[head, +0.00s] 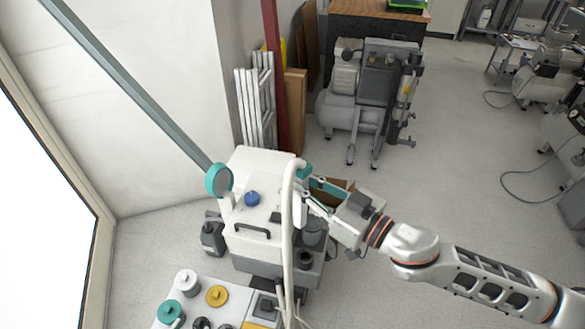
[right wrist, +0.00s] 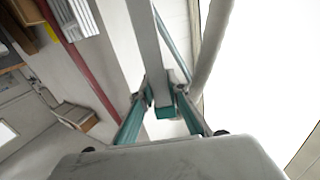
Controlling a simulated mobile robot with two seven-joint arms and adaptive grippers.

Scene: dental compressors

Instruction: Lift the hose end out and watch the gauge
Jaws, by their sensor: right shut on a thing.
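A white compressor unit (head: 262,170) stands in front of me, with a blue knob and a dark handle on it. A thick pale hose (head: 288,225) runs up its front and bends over at the top to a teal end (head: 305,172). My right gripper (head: 302,190) is at this end, beside the unit's right side. In the right wrist view a teal piece (right wrist: 165,108) lies between its fingers, and the hose (right wrist: 213,45) passes to the right. A round teal-rimmed gauge (head: 219,180) stands at the unit's left; I cannot read its face. My left gripper is out of view.
A white-topped surface (head: 205,290) with teal and yellow round parts is at the lower front. Boards, a ladder (head: 255,105) and a red post (head: 274,70) stand behind. A grey compressor (head: 370,95) is at the back. Open floor lies to the right.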

